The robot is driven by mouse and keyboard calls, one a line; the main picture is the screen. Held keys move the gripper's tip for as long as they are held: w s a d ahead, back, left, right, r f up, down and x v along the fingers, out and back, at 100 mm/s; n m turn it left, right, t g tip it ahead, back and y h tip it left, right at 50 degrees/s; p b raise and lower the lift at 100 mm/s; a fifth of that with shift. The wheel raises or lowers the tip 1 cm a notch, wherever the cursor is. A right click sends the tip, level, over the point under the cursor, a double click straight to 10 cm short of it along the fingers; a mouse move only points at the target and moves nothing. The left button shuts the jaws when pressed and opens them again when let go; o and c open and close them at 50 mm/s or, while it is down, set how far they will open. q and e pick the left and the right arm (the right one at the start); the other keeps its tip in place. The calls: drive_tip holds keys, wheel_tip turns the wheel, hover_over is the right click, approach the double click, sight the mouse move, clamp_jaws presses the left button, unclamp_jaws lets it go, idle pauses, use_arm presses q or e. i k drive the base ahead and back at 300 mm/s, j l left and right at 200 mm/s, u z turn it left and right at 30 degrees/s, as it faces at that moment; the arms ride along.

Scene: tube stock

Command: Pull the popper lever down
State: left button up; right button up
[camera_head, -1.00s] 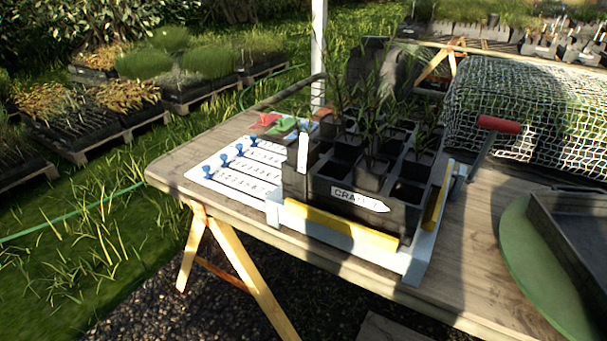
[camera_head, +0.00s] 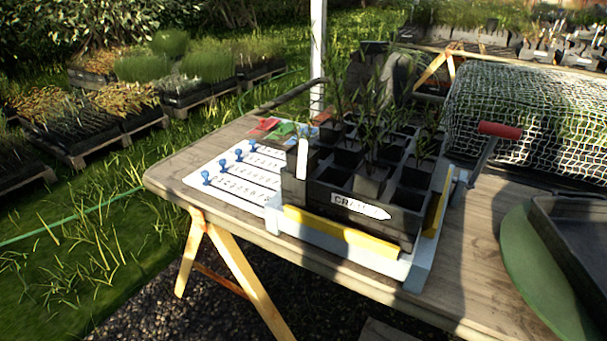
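The popper lever (camera_head: 484,158) is a grey arm with a red grip (camera_head: 500,130) at its top. It stands raised and tilted at the right side of the white popper frame (camera_head: 416,268). A black tray of square cells (camera_head: 318,205) with several plants in it sits in the frame, with yellow strips along the front and right. A pointed white label on the tray's front is partly legible. Neither of my grippers is in view.
A white board with blue pegs (camera_head: 230,182) lies left on the wooden table (camera_head: 165,172). Red and green pieces lie behind it. A green round mat (camera_head: 530,255) and dark tray (camera_head: 575,235) are at right. A netted mound (camera_head: 540,100) stands behind the lever.

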sight(497, 131)
drive_tip(key=z, duration=0.65)
drive_tip(key=i+j+z, duration=0.1)
drive_tip(key=j+z, duration=0.3)
drive_tip(key=i+j+z, duration=0.1)
drive_tip(key=j+z, duration=0.75)
drive_tip(key=j, duration=0.65)
drive_tip(key=k+j+z, duration=0.1)
drive_tip(key=j, duration=0.65)
